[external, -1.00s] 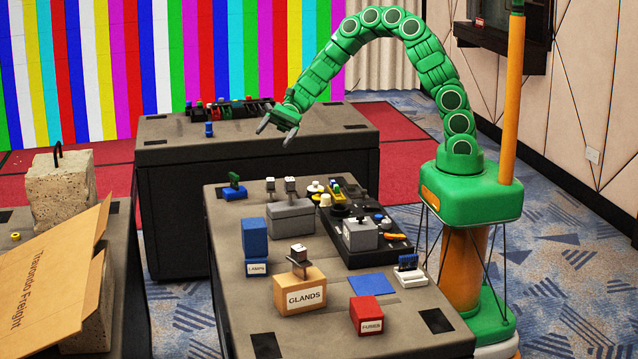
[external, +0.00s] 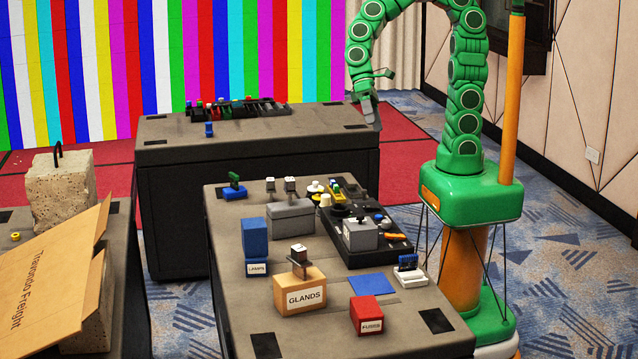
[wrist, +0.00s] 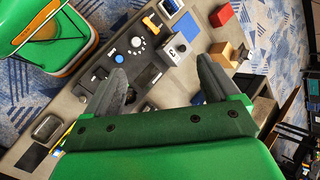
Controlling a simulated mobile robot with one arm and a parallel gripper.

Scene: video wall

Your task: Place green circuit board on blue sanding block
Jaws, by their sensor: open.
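A small green piece (external: 234,178) stands on a small blue block (external: 235,193) at the front table's far left corner. I cannot tell whether these are the circuit board and the sanding block. A flat blue square (external: 373,284) lies near the table's front right; it also shows in the wrist view (wrist: 172,7). My gripper touches none of them.
The front table (external: 240,300) carries a blue LAMPS box (external: 255,240), a tan GLANDS box (external: 300,297), a red FUSES box (external: 367,316), a grey box (external: 291,217) and a black control panel (external: 385,250). A dark rack (external: 240,109) stands on the back table.

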